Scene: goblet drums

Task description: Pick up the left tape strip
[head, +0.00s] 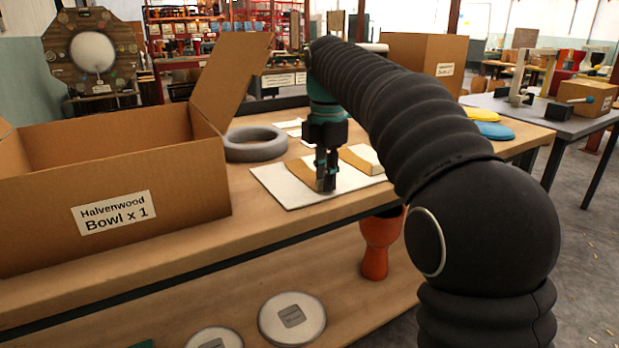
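The left tape strip (300,168) is a flat tan piece lying on a white sheet (276,184) on the wooden table. A second tan strip (356,163) lies to its right on the same sheet. My gripper (326,187) points down at the right end of the left strip, with its fingertips low, near the strip and sheet. The fingers cover part of the strip's right end. The fingers look close together, but I cannot tell whether they are shut on the strip or whether they touch it.
An open cardboard box (120,190) labelled "Halvenwood Bowl x 1" stands at the left. A grey ring (254,145) lies between it and the sheet. Another carton (428,62) stands at the back right. Yellow (478,113) and blue (493,131) discs lie at the table's right.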

